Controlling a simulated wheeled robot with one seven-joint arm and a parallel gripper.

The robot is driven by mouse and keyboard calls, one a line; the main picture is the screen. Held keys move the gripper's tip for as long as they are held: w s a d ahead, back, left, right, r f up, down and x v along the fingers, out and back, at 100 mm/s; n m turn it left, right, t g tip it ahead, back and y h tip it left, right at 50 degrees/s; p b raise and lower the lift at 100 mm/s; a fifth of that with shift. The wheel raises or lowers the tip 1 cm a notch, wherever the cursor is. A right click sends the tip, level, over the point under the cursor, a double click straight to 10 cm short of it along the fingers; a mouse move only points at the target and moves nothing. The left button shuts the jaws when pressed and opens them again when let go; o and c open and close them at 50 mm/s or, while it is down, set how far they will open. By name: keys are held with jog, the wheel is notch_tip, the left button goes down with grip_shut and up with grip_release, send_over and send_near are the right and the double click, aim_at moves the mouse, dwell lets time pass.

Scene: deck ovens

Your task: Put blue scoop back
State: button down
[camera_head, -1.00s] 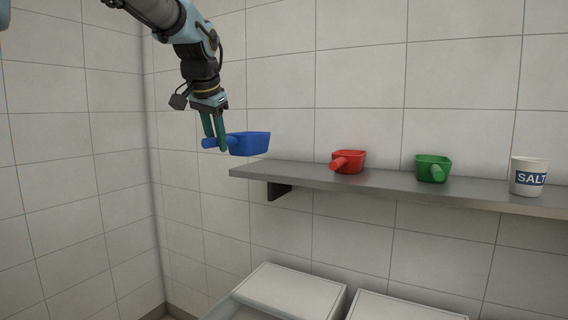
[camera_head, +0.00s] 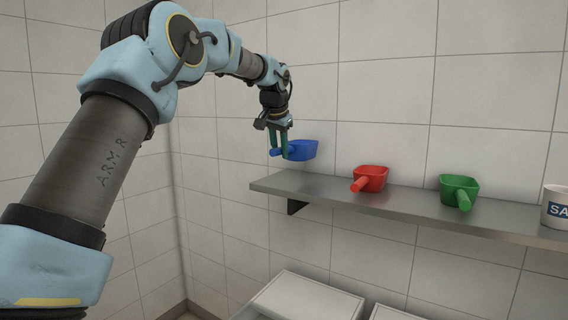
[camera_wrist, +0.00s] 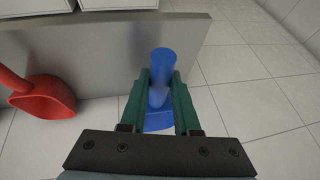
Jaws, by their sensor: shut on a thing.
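The blue scoop (camera_head: 303,150) is held by its handle in my gripper (camera_head: 279,146), above the left end of the steel shelf (camera_head: 330,202). A gap of wall shows between the scoop and the shelf top in the head view. In the wrist view the green fingers of my gripper (camera_wrist: 160,98) are closed on the blue handle (camera_wrist: 161,66), and the scoop's bowl (camera_wrist: 158,121) is partly hidden behind the fingers. The shelf surface is bare below and just left of the red scoop.
A red scoop (camera_head: 371,179), a green scoop (camera_head: 459,191) and a white salt tub (camera_head: 556,207) stand on the shelf to the right. The red scoop (camera_wrist: 41,96) is also in the wrist view. Pale lidded bins (camera_head: 308,298) stand below the shelf. Tiled walls are behind and left.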

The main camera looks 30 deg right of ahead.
jog(key=shift+w+d+r+p, duration=0.1)
jog(key=shift+w+d+p, duration=0.15)
jog(key=shift+d, duration=0.2)
jog(key=shift+w+d+p, duration=0.2)
jog(key=shift+d+p, duration=0.05)
jog(key=shift+d, duration=0.2)
notch_tip(320, 180, down, 6)
jog(key=shift+f+p, duration=0.2)
jog(key=shift+p, duration=0.7)
jog(key=shift+w+d+f+p, duration=0.1)
jog(key=shift+d+f+p, duration=0.05)
jog(key=shift+f+p, duration=0.25)
jog(key=c, duration=0.6)
grip_release()
jog(key=shift+c, duration=0.2)
